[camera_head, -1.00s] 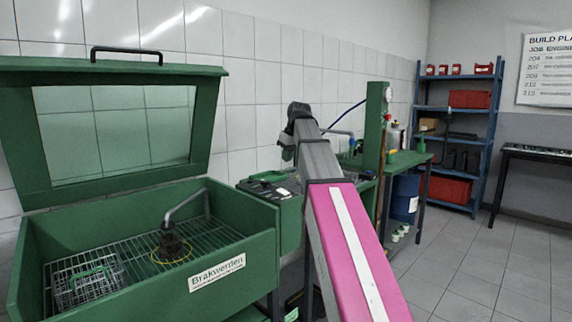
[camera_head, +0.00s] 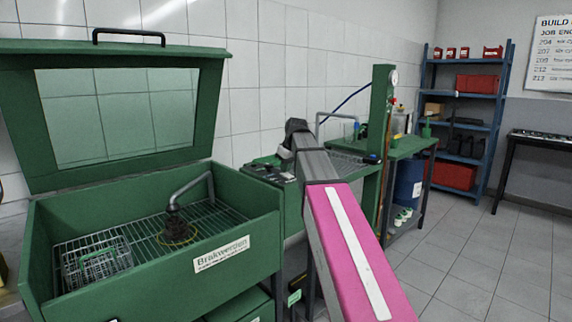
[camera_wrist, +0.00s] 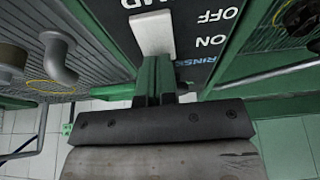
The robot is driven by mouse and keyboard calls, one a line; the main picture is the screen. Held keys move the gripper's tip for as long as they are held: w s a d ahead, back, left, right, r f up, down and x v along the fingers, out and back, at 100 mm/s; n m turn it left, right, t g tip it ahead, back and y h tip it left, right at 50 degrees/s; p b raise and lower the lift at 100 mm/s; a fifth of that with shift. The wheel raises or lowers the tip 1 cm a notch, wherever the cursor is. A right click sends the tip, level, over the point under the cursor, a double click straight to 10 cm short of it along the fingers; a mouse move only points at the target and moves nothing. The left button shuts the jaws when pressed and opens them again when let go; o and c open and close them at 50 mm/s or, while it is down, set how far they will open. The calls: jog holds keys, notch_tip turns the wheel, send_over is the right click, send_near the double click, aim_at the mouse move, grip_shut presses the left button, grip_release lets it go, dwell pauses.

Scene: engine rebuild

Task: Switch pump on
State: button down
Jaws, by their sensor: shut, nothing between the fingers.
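A dark switch panel (camera_wrist: 205,70) fills the upper middle of the wrist view, its lettering upside down, with OFF, ON and part of RINSE readable. A pale lever (camera_wrist: 152,35) stands on it beside the OFF and ON words. My gripper (camera_wrist: 154,62) is shut and empty, with its green fingertips right at the lever's near end; I cannot tell whether they touch. In the head view a dark panel (camera_head: 272,172) lies on the green unit beside the washer, and my arm hides the fingers there.
The open green parts washer (camera_head: 265,235) stands at left with a grated basin, bent spout (camera_head: 190,186) and wire basket (camera_head: 95,262). A green bench (camera_head: 410,147), blue drum (camera_head: 407,185) and blue shelf (camera_head: 490,125) stand at right. The tiled floor at lower right is clear.

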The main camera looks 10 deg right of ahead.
jog(key=shift+w+a+f, duration=0.1)
jog(key=shift+w+f, duration=0.05)
jog(key=shift+f, duration=0.25)
dwell(0.3)
jog(key=shift+s+d+r, duration=0.1)
jog(key=shift+s+d, duration=0.4)
jog(key=shift+s, duration=0.25)
jog(key=shift+w+r, duration=0.1)
jog(key=shift+r, duration=0.1)
